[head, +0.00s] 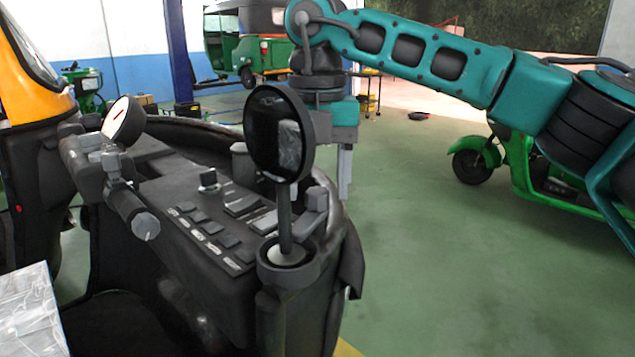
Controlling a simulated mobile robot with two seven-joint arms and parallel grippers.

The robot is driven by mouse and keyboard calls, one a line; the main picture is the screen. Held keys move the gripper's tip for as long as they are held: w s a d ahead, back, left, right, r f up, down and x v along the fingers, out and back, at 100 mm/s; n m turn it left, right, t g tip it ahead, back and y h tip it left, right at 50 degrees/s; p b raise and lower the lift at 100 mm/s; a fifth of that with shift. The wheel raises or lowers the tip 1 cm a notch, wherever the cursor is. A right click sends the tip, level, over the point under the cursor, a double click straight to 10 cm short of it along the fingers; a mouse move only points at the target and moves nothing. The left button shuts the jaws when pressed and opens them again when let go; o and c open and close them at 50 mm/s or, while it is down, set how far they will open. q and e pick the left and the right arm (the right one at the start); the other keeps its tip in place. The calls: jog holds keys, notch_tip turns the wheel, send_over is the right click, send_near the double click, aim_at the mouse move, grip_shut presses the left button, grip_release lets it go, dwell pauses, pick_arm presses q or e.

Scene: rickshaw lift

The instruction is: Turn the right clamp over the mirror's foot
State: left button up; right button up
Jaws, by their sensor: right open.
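The mirror (262,135) has a round dark head on a thin stem, and it stands nearly upright at the right end of the dashboard. Its pale foot (288,257) sits in a dark round socket. A grey block that looks like the right clamp (316,203) stands just behind and to the right of the foot. It looks beside the foot, not over it. My right gripper (345,180) is open and empty, pointing down behind the mirror and above the clamp. The mirror head hides part of the wrist. My left gripper is out of view.
The dark dashboard (165,200) carries switches and a knob (208,180). A second round mirror (123,121) stands at its left. A silvery box (30,315) is at the lower left. A green vehicle (545,175) is at the right. The green floor between is clear.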

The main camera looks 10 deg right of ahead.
aim_at(319, 191)
pick_arm(q)
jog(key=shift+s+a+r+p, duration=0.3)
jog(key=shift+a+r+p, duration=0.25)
jog(key=shift+p, duration=0.7)
pick_arm(e)
notch_tip(319, 191, up, 12)
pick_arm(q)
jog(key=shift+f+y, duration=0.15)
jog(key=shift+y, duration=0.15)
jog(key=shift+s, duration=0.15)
pick_arm(e)
jog(key=shift+s, duration=0.1)
